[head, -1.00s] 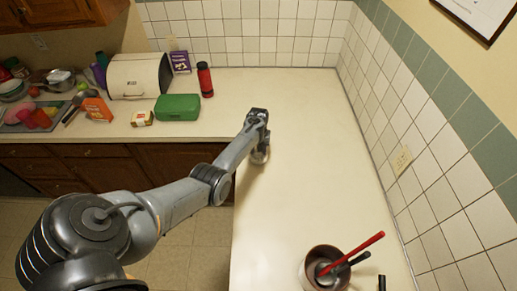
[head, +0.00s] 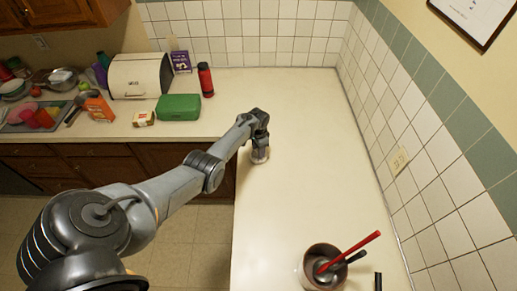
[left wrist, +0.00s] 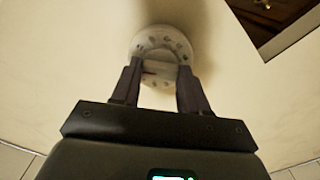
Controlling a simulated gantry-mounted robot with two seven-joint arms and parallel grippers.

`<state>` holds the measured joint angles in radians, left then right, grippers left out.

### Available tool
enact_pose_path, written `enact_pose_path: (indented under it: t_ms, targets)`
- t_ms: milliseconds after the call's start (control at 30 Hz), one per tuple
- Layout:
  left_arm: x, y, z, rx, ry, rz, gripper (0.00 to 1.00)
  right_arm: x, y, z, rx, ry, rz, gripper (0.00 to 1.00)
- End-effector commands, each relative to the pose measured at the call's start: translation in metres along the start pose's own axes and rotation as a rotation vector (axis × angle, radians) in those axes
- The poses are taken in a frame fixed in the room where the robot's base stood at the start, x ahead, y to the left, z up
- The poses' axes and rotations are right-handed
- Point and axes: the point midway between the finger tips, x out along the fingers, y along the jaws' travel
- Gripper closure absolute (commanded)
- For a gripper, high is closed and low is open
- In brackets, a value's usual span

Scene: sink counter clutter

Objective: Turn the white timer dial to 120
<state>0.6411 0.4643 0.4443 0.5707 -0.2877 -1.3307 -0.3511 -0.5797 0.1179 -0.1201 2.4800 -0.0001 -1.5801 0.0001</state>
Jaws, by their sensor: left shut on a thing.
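The white timer dial (left wrist: 161,42) lies on the counter in the left wrist view, with small dark marks around its rim; the numbers are too small to read. My left gripper (left wrist: 157,75) has its two dark fingers on either side of the dial's near part and is shut on it. In the head view, the left gripper (head: 260,152) points down at the counter near its left edge. Only a small part of the timer shows there, under the wrist. My right gripper is not in view.
A pot (head: 322,268) with red and black handled utensils stands at the front right. A green box (head: 178,107), a red bottle (head: 205,80) and a bread box (head: 140,76) stand at the back left. The counter (head: 310,170) around the timer is clear.

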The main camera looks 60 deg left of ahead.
Motion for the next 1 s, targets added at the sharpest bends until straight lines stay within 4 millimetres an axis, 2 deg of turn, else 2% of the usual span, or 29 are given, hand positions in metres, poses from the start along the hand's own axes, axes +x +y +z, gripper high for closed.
enact_pose_path:
  t_ms: [700,1000]
  targets:
    - [0.001,-0.001,0.000,0.677,-0.001,-0.001,0.86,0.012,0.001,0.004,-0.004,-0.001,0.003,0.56]
    - [0.001,-0.001,0.000,0.910,-0.001,-0.001,0.86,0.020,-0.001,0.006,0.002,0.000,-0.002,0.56]
